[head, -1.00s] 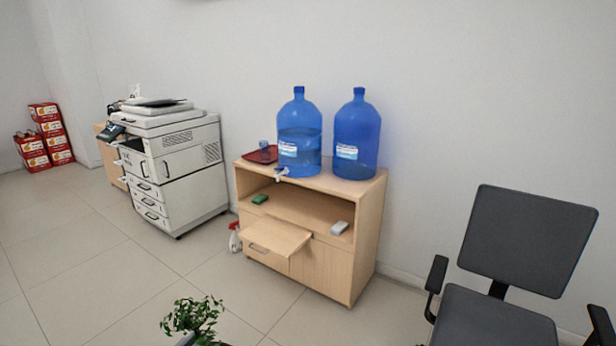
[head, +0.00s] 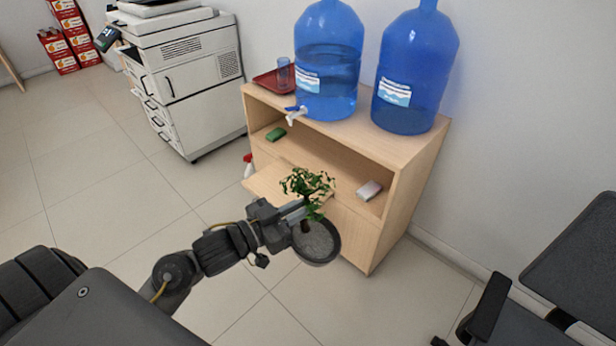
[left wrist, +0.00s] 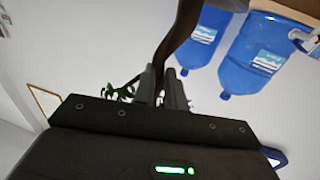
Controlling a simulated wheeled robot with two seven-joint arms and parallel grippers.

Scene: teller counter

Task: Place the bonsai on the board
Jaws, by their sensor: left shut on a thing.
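The bonsai (head: 318,240) has green leaves, a thin trunk and a round dark pot with grey soil. My left gripper (head: 298,214) is shut on the bonsai and holds it up in front of the wooden cabinet. In the left wrist view the brown trunk (left wrist: 178,45) stands between the fingers (left wrist: 165,85), with some leaves at the left. A light wooden board (head: 262,186) juts out from the cabinet front, behind the bonsai; the leaves cover its right part. From the head view I cannot tell the gap between pot and board. My right gripper is not in view.
The wooden cabinet (head: 395,195) carries two blue water bottles (head: 330,70) and a red tray (head: 268,84) with a cup. A green item (head: 276,134) and a whitish block (head: 369,190) lie on its shelf. A printer (head: 185,75) stands left, an office chair (head: 575,260) right.

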